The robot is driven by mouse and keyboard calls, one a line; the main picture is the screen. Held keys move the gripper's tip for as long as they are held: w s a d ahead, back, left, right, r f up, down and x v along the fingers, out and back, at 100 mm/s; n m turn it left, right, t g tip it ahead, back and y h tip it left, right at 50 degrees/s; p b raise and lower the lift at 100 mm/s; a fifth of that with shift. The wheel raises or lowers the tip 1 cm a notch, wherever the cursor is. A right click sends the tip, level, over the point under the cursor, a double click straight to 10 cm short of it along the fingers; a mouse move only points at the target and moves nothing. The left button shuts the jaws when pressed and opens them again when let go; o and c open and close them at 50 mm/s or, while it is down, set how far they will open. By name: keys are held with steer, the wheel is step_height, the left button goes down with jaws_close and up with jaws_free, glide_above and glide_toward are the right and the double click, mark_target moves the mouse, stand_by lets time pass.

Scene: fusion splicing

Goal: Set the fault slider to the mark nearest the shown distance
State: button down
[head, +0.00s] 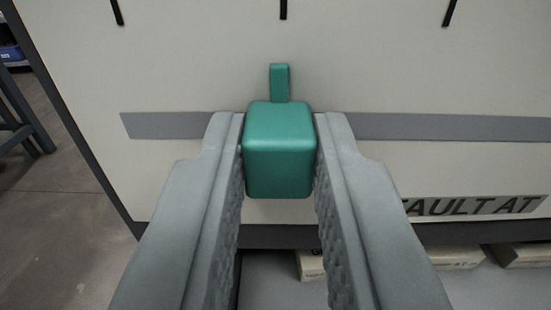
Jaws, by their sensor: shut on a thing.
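The fault slider is a teal block (280,150) with a small upright teal pointer (279,83) above it. It sits on a grey horizontal track (440,128) on a pale board (190,70). My gripper (280,155) is shut on the teal block, one finger on each side. Three black marks show along the top edge: a left mark (117,12), a middle mark (283,9) and a right mark (449,12). The pointer stands below the middle mark, very slightly left of it. A label (475,206) reads "FAULT AT"; the shown distance is out of view.
The track ends at the left near the board's dark edge (75,118) and runs on past the right of the picture. Pale boxes (450,257) lie below the board. A dark shelf frame (20,120) with a blue bin (11,53) stands at the far left.

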steer(key=d, duration=2)
steer(key=c, duration=1.3)
jaws_free()
steer(key=s, duration=1.7)
steer(key=shift+s, duration=0.2)
